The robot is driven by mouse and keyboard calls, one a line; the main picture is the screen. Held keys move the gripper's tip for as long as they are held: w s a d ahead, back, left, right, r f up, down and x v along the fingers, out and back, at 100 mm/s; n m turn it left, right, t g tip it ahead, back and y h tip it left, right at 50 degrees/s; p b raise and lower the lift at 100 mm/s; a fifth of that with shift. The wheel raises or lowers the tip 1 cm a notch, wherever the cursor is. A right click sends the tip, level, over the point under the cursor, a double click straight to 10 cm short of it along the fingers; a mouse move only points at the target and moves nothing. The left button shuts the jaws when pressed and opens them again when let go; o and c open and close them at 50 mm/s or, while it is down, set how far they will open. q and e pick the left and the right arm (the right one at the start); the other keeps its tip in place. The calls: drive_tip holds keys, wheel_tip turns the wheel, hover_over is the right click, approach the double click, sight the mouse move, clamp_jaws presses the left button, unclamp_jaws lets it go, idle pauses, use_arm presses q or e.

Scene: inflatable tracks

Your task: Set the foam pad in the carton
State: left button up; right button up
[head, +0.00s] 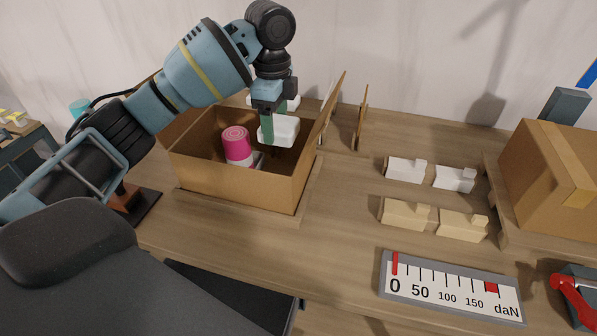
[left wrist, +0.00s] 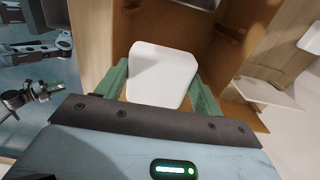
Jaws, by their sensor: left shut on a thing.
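The foam pad (head: 281,131) is a white rounded block. My left gripper (head: 267,129) is shut on it, with its green fingers on both sides, and holds it over the right part of the open carton (head: 232,184). The left wrist view shows the pad (left wrist: 161,74) between the green fingertips (left wrist: 163,88). The brown carton stands on a board with its flaps up. A pink cylinder (head: 237,146) is inside it at the left, with a whitish thing beside it, partly hidden. My right gripper is not in view.
White blocks (head: 406,170) and tan blocks (head: 405,213) lie right of the carton. A scale plate marked daN (head: 451,288) lies at the front. A taped box (head: 552,178) stands at the right. Upright cardboard pieces (head: 361,118) stand behind the carton.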

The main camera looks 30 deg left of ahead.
use_arm(q)
drive_tip(key=shift+w+r, duration=0.1)
drive_tip(key=shift+w, duration=0.05)
drive_tip(key=shift+f, duration=0.2)
wheel_tip(320, 180, down, 12)
drive_tip(key=shift+r+b, duration=0.2)
drive_tip(key=shift+b, duration=0.2)
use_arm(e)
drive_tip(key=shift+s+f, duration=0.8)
use_arm(q)
drive_tip(key=shift+f, duration=2.95)
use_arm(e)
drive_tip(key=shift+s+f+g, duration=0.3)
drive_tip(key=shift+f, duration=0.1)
use_arm(q)
drive_tip(key=shift+f, duration=0.15)
drive_tip(key=o, duration=0.9)
drive_tip(key=shift+o, duration=0.2)
